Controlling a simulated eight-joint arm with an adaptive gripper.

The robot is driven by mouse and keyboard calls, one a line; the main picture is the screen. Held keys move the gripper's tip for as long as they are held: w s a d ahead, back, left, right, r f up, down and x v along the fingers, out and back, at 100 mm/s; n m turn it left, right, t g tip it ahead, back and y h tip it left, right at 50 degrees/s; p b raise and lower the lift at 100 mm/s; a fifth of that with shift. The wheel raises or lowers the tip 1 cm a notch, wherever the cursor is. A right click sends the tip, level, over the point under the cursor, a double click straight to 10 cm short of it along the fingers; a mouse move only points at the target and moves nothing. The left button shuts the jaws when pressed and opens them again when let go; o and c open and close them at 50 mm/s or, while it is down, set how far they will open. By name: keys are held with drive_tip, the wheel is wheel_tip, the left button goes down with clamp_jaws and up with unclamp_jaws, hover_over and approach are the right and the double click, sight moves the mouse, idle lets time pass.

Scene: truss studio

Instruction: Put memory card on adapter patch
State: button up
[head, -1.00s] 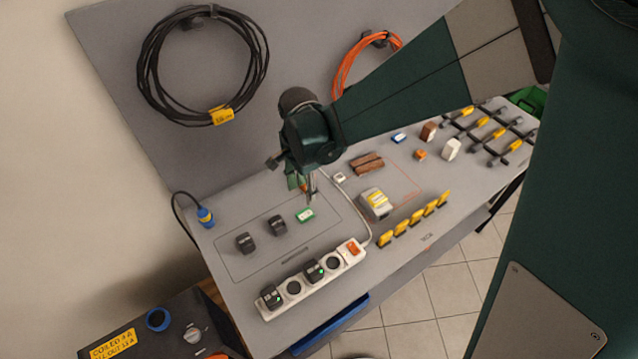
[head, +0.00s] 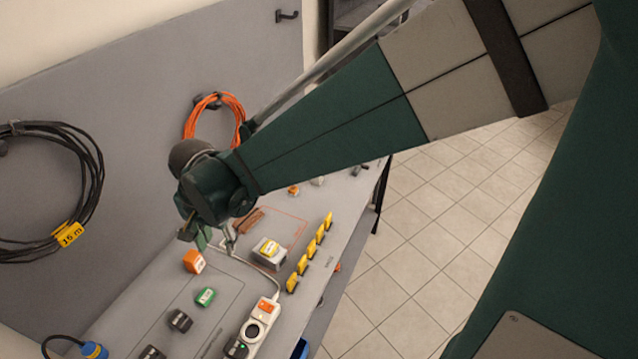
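My gripper (head: 217,243) hangs over the bench, pointing down, at the far right end of the outlined grey patch (head: 230,290). An orange-and-white block (head: 194,261) sits at the patch's far edge, left of the gripper. A green adapter (head: 205,296) and a black adapter (head: 180,321) lie on the patch. I cannot pick out the memory card for certain; the small blue-and-white piece seen earlier is not visible now, apparently behind my arm.
A white power strip (head: 258,328) runs along the front of the patch. A grey box with a yellow label (head: 268,252), brown blocks (head: 248,221) and several yellow clips (head: 311,250) stand to the right. An orange cable coil (head: 214,117) hangs on the back panel.

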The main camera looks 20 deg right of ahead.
drive_tip(key=s+d+r+n+t, duration=0.2)
drive_tip(key=s+d+r, duration=0.2)
drive_tip(key=d, duration=0.5)
drive_tip(key=s+d+r+n+t, duration=0.2)
drive_tip(key=s+d+r, duration=0.2)
drive_tip(key=d, duration=0.6)
drive_tip(key=s+d+r+n+t, duration=0.1)
drive_tip(key=s+d+r+n, duration=0.2)
drive_tip(key=d, duration=0.6)
drive_tip(key=shift+s+d+r+t+h, duration=0.35)
drive_tip(key=shift+s+r, duration=0.25)
drive_tip(key=shift+r, duration=0.4)
drive_tip(key=shift+o, duration=0.2)
